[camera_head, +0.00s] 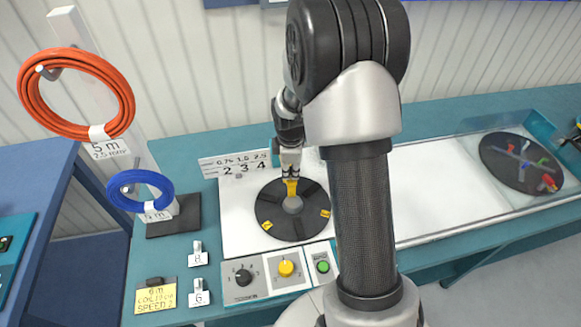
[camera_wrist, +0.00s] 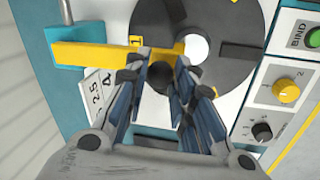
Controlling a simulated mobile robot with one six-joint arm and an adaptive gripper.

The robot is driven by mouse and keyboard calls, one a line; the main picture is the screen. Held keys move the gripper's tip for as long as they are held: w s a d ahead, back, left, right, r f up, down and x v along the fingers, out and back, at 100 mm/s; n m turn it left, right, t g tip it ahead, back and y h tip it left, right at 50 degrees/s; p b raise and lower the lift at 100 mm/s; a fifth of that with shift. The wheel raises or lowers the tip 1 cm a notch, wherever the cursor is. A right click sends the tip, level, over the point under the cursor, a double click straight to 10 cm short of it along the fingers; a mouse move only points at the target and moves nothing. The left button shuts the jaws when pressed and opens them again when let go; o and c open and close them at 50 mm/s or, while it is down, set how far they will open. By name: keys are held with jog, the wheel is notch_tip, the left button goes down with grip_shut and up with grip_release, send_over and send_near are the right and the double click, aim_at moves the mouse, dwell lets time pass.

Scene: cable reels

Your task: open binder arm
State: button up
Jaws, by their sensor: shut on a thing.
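The yellow binder arm (camera_wrist: 90,52) reaches from a teal post (camera_wrist: 72,12) across the black disc (camera_wrist: 222,85), towards the pale hub (camera_wrist: 196,48) in its middle. A dark round knob (camera_wrist: 160,78) shows between my fingers, beside the yellow bar. My gripper (camera_wrist: 160,62) is shut on the binder arm, over the disc. In the head view, my gripper (camera_head: 290,168) points down and the yellow arm (camera_head: 291,188) shows just below it, over the black disc (camera_head: 268,205). The fingers hide part of the contact.
A panel in front of the disc carries a black dial (camera_head: 243,277), a yellow dial (camera_head: 286,267) and a green button (camera_head: 323,266). Orange (camera_head: 30,100) and blue (camera_head: 120,202) cable coils hang at left. Another disc (camera_head: 495,150) lies in a clear-walled tray at right.

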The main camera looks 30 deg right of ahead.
grip_shut()
jog(key=shift+r, duration=0.1)
